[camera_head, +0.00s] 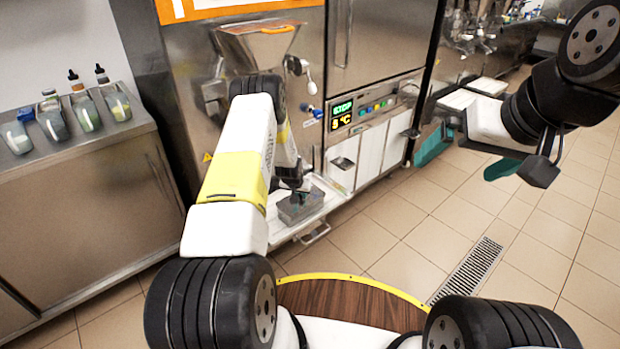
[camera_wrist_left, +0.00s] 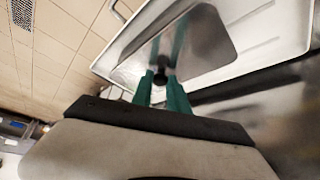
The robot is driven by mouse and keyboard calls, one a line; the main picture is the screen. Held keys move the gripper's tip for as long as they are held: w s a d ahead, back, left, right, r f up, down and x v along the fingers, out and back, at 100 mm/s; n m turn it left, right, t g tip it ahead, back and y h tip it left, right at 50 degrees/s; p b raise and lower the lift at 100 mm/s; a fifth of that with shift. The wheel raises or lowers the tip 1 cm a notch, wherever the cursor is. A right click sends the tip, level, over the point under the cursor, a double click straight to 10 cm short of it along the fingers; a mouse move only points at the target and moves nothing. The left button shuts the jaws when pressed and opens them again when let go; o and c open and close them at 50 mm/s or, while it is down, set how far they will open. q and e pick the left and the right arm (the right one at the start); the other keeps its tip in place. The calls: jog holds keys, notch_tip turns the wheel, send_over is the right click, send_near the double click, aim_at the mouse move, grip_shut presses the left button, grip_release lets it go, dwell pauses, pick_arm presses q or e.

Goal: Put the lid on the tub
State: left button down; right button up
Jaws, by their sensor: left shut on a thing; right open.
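The grey metal tub (camera_head: 300,210) stands on the white shelf at the foot of the freezer in the head view. My left gripper (camera_head: 299,193) is directly over it, partly hidden by my own arm. In the left wrist view its teal fingers (camera_wrist_left: 161,82) are shut on the dark knob (camera_wrist_left: 160,76) of the shiny grey lid (camera_wrist_left: 205,42). The lid is at the tub's top; I cannot tell whether it touches the rim all round. My right gripper (camera_head: 467,157) is open and empty, in the air at the right, well apart from the tub.
The white shelf (camera_head: 280,238) has a raised rim and a handle (camera_head: 316,234) at its front. The freezer (camera_head: 372,120) with its lit panel rises behind. A steel counter (camera_head: 75,150) with several bottles is at the left. The tiled floor at the right is clear.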

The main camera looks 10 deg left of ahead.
pick_arm(q)
jog(key=shift+f, duration=0.15)
dwell(0.8)
jog(key=c, duration=1.1)
grip_release()
jog(key=o, duration=0.5)
jog(key=shift+r, duration=3.5)
